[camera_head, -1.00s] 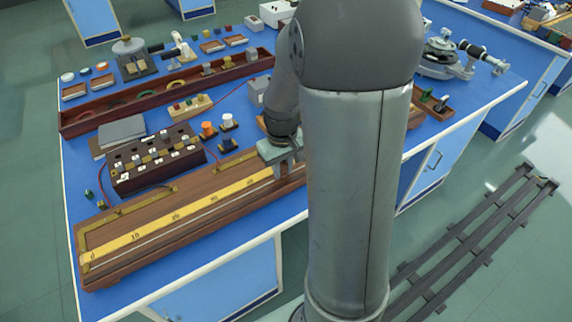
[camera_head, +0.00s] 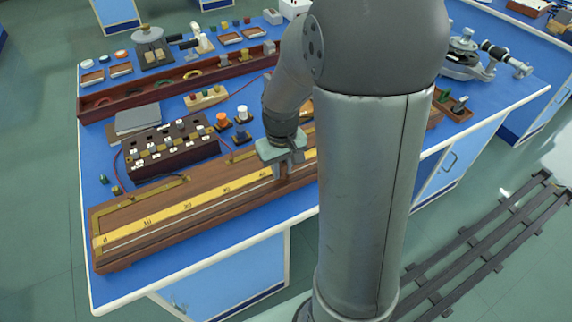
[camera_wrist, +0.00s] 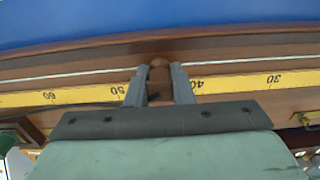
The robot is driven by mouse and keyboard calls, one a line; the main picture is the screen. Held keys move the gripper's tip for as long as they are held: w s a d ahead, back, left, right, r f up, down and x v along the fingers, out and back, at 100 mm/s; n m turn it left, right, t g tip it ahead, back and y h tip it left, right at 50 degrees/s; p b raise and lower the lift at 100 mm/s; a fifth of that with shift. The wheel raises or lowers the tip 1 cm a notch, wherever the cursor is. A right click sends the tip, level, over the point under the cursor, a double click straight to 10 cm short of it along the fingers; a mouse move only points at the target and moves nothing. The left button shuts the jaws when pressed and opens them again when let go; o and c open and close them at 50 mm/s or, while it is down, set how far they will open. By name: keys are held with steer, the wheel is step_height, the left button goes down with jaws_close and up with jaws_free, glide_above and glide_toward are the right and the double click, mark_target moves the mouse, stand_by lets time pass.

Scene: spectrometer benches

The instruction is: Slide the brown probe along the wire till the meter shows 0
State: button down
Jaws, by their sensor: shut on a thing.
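The brown probe (camera_wrist: 158,75) stands between the fingers of my gripper (camera_wrist: 159,84) in the wrist view, over the pale wire. My gripper is shut on it, and also shows in the head view (camera_head: 283,178). The wire (camera_wrist: 235,66) runs along the wooden board (camera_head: 140,240) beside a yellow scale (camera_head: 200,204). In the wrist view the probe is between the 40 and 50 marks of the scale. I cannot tell whether the probe's tip touches the wire. No readable meter dial shows; my arm hides the board's right part.
A dark resistance box (camera_head: 170,148) with several plugs stands behind the board. A grey slab (camera_head: 137,120), small orange and white-topped parts, and a long wooden tray (camera_head: 135,98) lie further back. Blue bench shows in front of the board.

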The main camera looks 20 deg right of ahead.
mark_target(264, 185)
steer(key=shift+s+a, duration=0.15)
steer(key=shift+a, duration=2.45)
steer(key=shift+s+f, duration=0.25)
steer(key=shift+f, duration=0.05)
stand_by(1.5)
stand_by(0.8)
steer(key=c, duration=1.2)
jaws_free()
steer(key=shift+w, duration=0.1)
steer(key=shift+r, duration=0.1)
steer(key=shift+w, duration=0.1)
steer(key=shift+r, duration=0.3)
step_height(264, 185, up, 17)
steer(key=shift+f, duration=0.1)
